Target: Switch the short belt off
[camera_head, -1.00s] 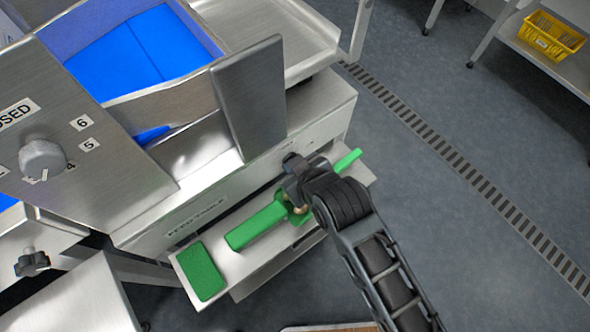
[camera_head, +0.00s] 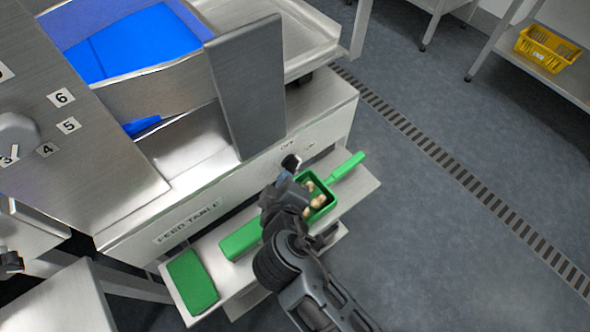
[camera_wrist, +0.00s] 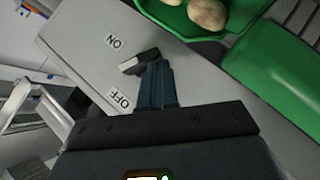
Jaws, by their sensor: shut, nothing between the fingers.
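The short belt's switch is a small dark and pale knob (camera_head: 291,162) on the front panel of the feed table (camera_head: 187,222). OFF and ON labels sit just above it. In the wrist view the knob (camera_wrist: 138,62) shows between the ON label (camera_wrist: 114,41) and the OFF label (camera_wrist: 121,99); I cannot tell which setting it is in. My gripper (camera_head: 289,177) is shut and empty, just below the knob. In the wrist view its fingertips (camera_wrist: 154,68) are right at the knob, touching or very nearly so.
A green scoop (camera_head: 345,168) holding pale pieces lies on the shelf (camera_head: 362,187) below the panel, close beside my gripper. A green block (camera_head: 192,282) lies at the shelf's left end. A yellow crate (camera_head: 548,48) is far right. The floor at right is clear.

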